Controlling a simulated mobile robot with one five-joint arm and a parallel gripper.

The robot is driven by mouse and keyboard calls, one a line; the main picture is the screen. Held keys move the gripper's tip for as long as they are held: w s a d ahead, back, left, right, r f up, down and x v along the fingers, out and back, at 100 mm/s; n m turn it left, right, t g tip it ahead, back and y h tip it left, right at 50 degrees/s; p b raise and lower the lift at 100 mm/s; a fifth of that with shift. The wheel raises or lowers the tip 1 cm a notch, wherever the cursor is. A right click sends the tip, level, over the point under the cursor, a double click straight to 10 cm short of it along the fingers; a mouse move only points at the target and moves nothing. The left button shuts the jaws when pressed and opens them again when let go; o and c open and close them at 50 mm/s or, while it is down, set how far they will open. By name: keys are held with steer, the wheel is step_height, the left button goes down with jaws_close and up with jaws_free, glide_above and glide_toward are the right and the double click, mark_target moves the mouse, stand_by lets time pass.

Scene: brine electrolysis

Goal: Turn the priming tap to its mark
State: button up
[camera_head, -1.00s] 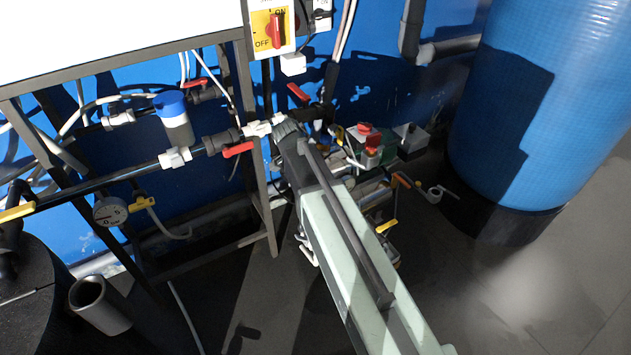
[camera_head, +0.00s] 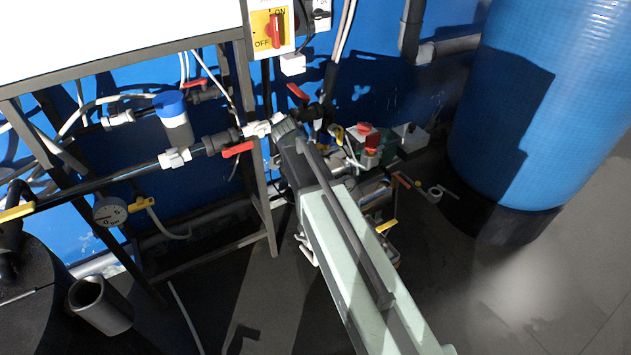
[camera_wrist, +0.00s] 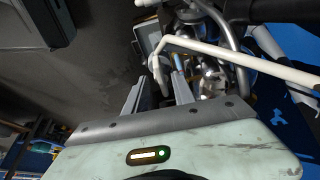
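Several tap levers are in the head view: a red lever (camera_head: 237,150) on the pipe at the left, a red lever (camera_head: 298,92) behind my arm's far end, and a yellow lever (camera_head: 386,226) and an orange lever (camera_head: 402,180) right of my arm. I cannot tell which is the priming tap, and no mark can be made out. My gripper is hidden in the head view. A white bent rod (camera_wrist: 157,58) shows just beyond the fingertips.
A dark metal frame (camera_head: 270,215) with pipes and a gauge (camera_head: 109,212) stands left of my arm. A large blue tank (camera_head: 545,110) stands at the right. Pump parts and a red-topped valve (camera_head: 368,138) crowd the middle. The floor (camera_head: 480,300) at the lower right is clear.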

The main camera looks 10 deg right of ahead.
steer(key=p+v, duration=0.6)
steer(key=v, duration=0.1)
steer(key=shift+r+p, duration=0.15)
steer(key=shift+p, duration=0.25)
steer(key=shift+a+r, duration=0.2)
